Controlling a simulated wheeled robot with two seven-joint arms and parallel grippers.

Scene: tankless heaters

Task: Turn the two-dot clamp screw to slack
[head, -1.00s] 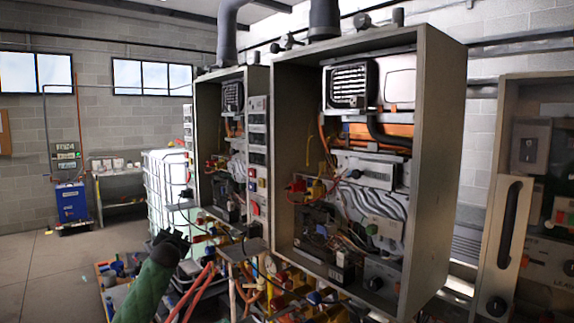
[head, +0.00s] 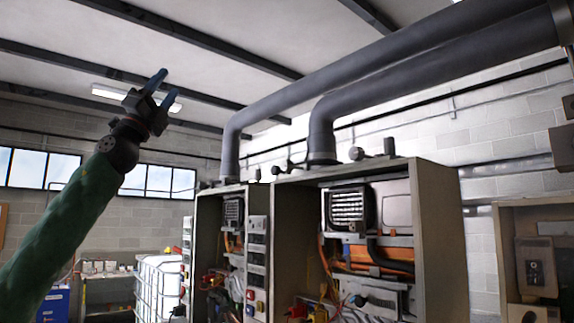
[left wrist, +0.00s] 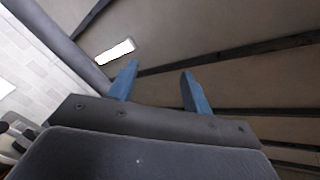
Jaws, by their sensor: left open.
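My left gripper (head: 165,86) is raised high at the left of the head view, open and empty, with its blue fingers pointing up toward the ceiling. The left wrist view shows the two blue fingers (left wrist: 160,70) spread apart with nothing between them. The nearer open heater cabinet (head: 437,230) stands to the right of and below the gripper, well apart from it. A round dark fitting (head: 357,154) sits on top of that cabinet. I cannot make out any two-dot mark, so I cannot tell which part is the clamp screw. My right gripper is not in view.
Two thick grey flue pipes (head: 320,130) rise from the cabinets and run to the upper right. A second heater cabinet (head: 206,235) stands farther back. A white caged tank (head: 158,285) is at lower left. The air around the left gripper is free.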

